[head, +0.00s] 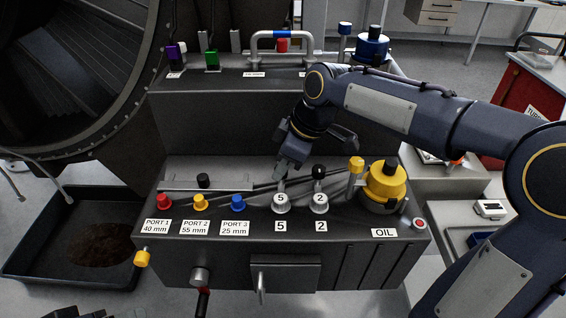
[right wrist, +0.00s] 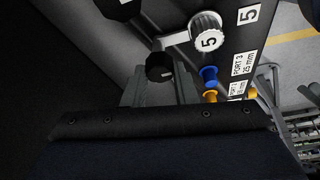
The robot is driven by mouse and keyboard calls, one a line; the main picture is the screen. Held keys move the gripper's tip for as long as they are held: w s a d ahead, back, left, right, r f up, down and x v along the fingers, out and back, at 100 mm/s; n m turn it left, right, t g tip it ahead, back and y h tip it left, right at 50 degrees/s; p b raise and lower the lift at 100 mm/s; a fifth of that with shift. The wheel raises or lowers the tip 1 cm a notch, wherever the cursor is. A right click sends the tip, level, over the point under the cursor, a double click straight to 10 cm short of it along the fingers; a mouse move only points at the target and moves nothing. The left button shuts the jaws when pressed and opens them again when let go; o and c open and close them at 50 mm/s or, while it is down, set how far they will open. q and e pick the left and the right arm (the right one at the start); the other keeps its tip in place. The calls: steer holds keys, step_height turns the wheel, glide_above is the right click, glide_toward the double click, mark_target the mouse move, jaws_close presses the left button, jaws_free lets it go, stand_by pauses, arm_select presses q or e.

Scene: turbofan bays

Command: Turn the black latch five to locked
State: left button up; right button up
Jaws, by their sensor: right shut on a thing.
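Latch five (head: 281,204) stands on the grey console above a label reading 5. The lever's black knob (right wrist: 158,67) shows between the fingers in the right wrist view. In the head view the gripper hides most of the lever.
Latch two (head: 319,203), with a black knob on an upright lever, stands close to the right. A blue port plug (head: 238,202) is close to the left. The yellow oil cap (head: 385,182) and a yellow-topped post (head: 356,166) are further right.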

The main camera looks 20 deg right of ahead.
steer(key=o, duration=1)
steer(key=v, duration=0.7)
steer(key=shift+s+d+r, duration=0.1)
steer(key=shift+d+r, duration=0.05)
steer(key=shift+r, duration=0.2)
